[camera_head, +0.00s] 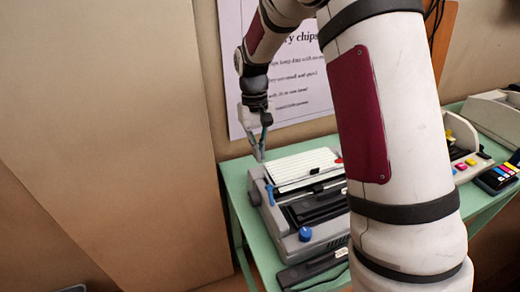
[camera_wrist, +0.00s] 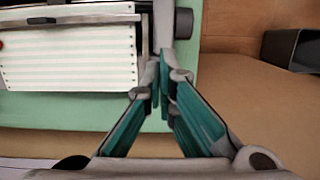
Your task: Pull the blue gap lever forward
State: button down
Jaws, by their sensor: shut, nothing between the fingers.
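The blue gap lever (camera_head: 270,194) is a small upright blue piece on the left side of a grey dot-matrix printer (camera_head: 283,237). My gripper (camera_head: 260,156) points down at the printer's back left corner, behind and above the lever, apart from it. In the wrist view my gripper (camera_wrist: 161,82) has its teal fingers together, with nothing between them, over the printer's edge. The lever cannot be made out in the wrist view. The fingertips' height above the printer is hard to tell.
Striped paper (camera_head: 302,168) lies on the printer, and a blue knob (camera_head: 305,234) sits at its front left. The green table (camera_head: 235,180) holds it. A poster (camera_head: 290,85) hangs behind. A tall brown panel (camera_head: 110,130) stands at left. My arm hides the printer's right side.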

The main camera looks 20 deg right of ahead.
aim_at(262, 182)
jog(key=f, duration=0.3)
jog(key=s+f, duration=0.1)
jog(key=f, duration=0.2)
jog(key=shift+s+f+p, duration=0.2)
jog(key=shift+f+p, duration=0.15)
jog(key=shift+f, duration=0.05)
jog(key=shift+s+r+p, duration=0.5)
jog(key=shift+s+r, duration=0.3)
jog(key=shift+s, duration=0.3)
jog(key=shift+s+r, duration=0.25)
jog(key=shift+s, duration=0.35)
jog(key=shift+w, duration=0.1)
